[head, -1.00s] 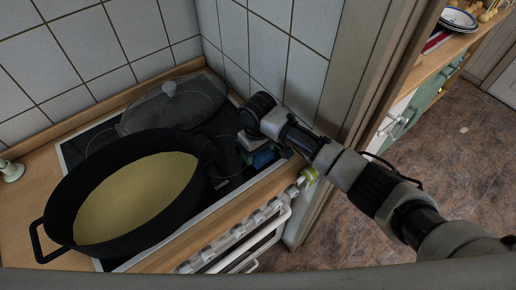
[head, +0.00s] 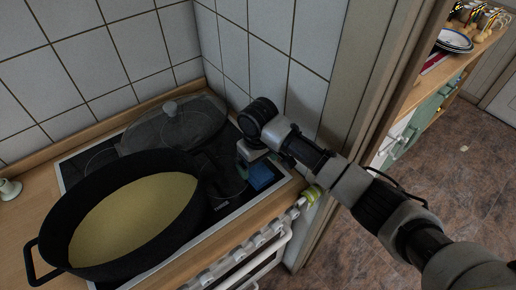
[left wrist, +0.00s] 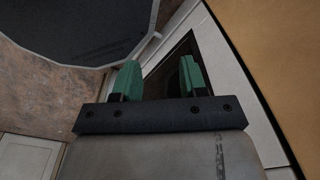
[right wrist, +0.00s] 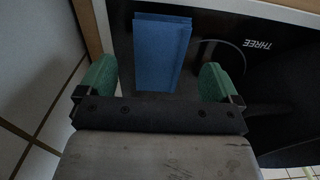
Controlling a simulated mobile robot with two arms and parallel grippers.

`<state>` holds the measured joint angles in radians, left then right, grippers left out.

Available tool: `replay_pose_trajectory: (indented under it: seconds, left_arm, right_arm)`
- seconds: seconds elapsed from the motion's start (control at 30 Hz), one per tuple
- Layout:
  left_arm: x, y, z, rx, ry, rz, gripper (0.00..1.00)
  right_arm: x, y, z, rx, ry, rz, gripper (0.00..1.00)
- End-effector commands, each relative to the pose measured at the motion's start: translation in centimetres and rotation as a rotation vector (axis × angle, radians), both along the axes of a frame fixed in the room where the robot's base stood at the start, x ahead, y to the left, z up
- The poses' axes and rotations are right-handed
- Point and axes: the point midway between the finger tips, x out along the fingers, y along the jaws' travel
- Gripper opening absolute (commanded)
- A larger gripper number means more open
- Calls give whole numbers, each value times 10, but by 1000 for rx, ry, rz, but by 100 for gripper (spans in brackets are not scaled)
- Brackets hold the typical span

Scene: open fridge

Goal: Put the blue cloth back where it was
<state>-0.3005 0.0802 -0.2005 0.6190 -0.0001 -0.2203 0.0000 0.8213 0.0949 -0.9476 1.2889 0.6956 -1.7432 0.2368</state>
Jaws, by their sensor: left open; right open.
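The blue cloth (head: 261,176) lies as a small folded block on the black cooktop (head: 223,209), near its right edge beside the large pot. My right gripper (head: 249,158) is over the cooktop just behind the cloth. In the right wrist view the cloth (right wrist: 160,52) lies ahead of and between the green fingertips of the right gripper (right wrist: 158,75), which stand apart with nothing gripped. My left gripper (left wrist: 157,75) shows only in the left wrist view, open and empty, away from the cloth.
A large black pot (head: 64,207) with yellowish contents fills the cooktop's left front. A glass lid (head: 178,125) lies behind it. The tiled wall (head: 262,45) and a door frame (head: 352,75) close in behind and right of my right arm. A green-and-white item (head: 312,193) hangs at the front edge.

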Motion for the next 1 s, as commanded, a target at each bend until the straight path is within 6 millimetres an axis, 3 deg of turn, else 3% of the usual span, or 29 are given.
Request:
replay_pose_trajectory:
  seconds: [0.2,0.4,1.0]
  left_arm:
    - [0,0,-11,0,0,1,43]
    - [0,0,-15,1,-1,1,43]
    - [1,0,-15,0,-2,1,43]
  right_arm:
    - [1,1,46,2,-3,1,94]
    - [0,1,71,2,-1,1,94]
    - [0,0,78,1,1,0,94]
